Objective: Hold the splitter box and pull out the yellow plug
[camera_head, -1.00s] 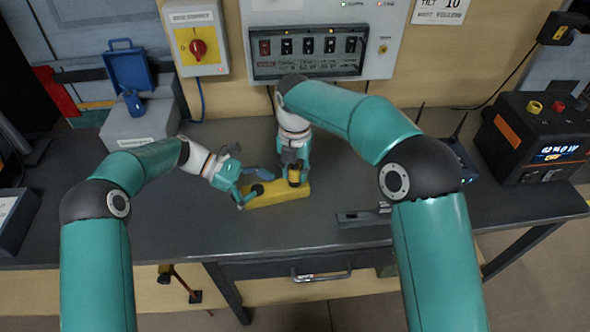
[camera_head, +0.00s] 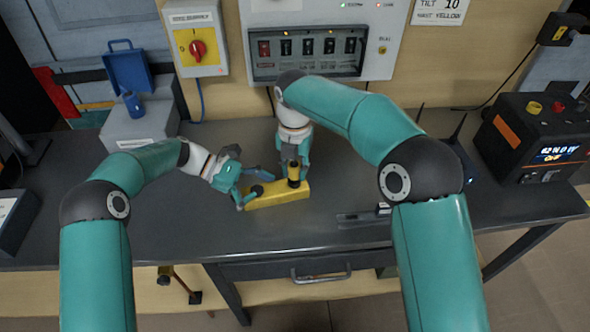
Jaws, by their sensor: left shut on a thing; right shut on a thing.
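The yellow splitter box (camera_head: 277,198) lies on the dark bench in the middle of the view. My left gripper (camera_head: 255,189) is shut on its left part, with a finger on the near side and one on the far side. A dark round part shows on the box top between those fingers. My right gripper (camera_head: 293,167) is shut on the plug from behind and above. I cannot tell whether the plug's foot is clear of its socket.
A dark flat bar (camera_head: 360,217) lies to the right on the bench. A grey box with a blue case (camera_head: 128,66) is at the back left, a black power unit (camera_head: 535,135) at the right. The switch panel (camera_head: 310,50) is on the wall behind.

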